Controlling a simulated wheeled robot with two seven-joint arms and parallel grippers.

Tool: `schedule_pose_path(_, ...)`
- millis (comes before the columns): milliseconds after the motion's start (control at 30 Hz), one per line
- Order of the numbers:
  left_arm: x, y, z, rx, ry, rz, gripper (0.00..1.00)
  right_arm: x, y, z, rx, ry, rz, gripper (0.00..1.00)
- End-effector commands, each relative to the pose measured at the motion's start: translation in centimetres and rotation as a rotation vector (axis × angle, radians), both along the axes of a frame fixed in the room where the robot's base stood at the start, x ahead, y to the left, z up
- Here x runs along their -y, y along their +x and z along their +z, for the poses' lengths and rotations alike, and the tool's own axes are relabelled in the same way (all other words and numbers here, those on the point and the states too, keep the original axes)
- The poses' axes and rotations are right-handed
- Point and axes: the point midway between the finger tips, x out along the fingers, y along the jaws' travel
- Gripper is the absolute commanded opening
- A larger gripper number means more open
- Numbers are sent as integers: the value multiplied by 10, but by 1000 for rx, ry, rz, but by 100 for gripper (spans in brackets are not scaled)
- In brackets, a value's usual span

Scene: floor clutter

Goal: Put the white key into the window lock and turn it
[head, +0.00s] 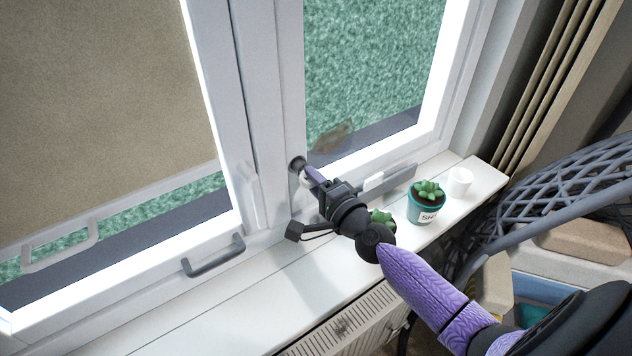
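The window lock (296,163) is a dark round fitting on the white frame post between the two panes. The fingers look close together on a small white piece (304,182), which appears to be the white key. Most of the key is hidden by the fingers. I cannot tell how far it sits in the lock or how it is turned. My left gripper is not in view.
On the white sill (245,300) stand a potted succulent (424,204), a small white cup (459,181) and a grey flat piece (398,184). Another succulent (381,217) is partly behind my arm. A grey handle (214,256) is at the lower left. A wicker chair (565,190) is at right.

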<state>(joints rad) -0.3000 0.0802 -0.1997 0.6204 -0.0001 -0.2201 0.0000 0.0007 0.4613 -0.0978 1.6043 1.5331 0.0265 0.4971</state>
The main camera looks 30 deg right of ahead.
Motion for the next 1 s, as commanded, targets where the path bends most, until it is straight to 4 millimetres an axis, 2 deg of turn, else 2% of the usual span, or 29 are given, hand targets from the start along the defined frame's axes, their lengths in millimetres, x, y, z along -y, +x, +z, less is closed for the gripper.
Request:
schedule_pose_path(33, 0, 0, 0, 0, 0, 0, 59, 0, 0, 0, 0, 0, 0, 44)
schedule_pose_path(100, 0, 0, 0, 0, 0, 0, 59, 0, 0, 0, 0, 0, 0, 59)
schedule_pose_path(367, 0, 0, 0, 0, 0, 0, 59, 0, -2, 0, -1, 0, 0, 60)
schedule_pose_path(467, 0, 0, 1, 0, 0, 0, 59, 1, -15, -1, -3, 0, 0, 60)
schedule_pose_path(700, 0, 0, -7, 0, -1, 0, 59, 5, -71, -3, -4, -1, 1, 60)
schedule_pose_path(800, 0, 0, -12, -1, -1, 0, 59, 7, -88, -3, -2, -1, -1, 60)
schedule_pose_path(1000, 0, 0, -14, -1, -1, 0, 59, 8, -100, -1, 0, -1, 0, 60)
